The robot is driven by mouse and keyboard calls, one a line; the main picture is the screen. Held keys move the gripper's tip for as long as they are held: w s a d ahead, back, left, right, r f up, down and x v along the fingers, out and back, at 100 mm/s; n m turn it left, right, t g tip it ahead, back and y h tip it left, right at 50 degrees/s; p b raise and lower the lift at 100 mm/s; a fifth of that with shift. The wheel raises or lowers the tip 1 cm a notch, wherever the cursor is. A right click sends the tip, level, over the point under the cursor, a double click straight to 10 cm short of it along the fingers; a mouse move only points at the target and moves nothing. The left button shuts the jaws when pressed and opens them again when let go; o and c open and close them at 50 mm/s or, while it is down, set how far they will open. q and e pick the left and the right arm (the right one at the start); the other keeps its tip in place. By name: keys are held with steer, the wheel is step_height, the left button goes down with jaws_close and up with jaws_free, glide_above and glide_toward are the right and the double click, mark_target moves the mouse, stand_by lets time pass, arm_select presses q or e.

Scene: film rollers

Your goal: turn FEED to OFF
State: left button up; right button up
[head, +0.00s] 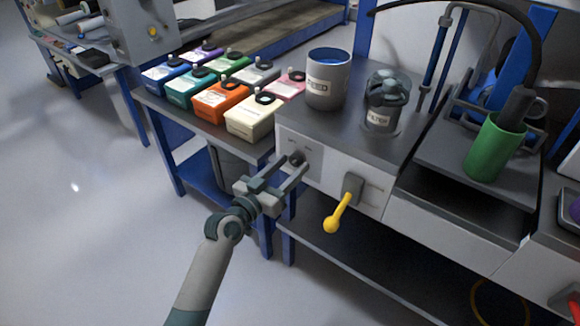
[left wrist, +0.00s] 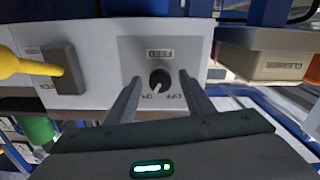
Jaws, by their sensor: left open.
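The FEED knob (left wrist: 159,80) is small, round and black, on a grey plate on the front of the white machine panel. In the left wrist view, a FEED label and small ON and OFF marks are on its plate. A pale mark on the knob seems to point down and left there, toward the ON mark. The knob also shows in the head view (head: 297,158), partly hidden by my fingers. My left gripper (head: 294,162) is open, its fingers pointing at the panel, one on each side of the knob with gaps. My right gripper is not in view.
A yellow-handled lever (head: 341,211) sits on the same panel, right of the knob in the head view. A grey can (head: 327,82) and a filter unit (head: 382,108) stand on top. Coloured boxes (head: 250,118) stand on the table left. Floor at left is clear.

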arm_select(q)
steer(key=shift+w+d, duration=0.1)
steer(key=shift+w, duration=0.05)
steer(key=c, duration=1.1)
steer(key=shift+o, duration=0.2)
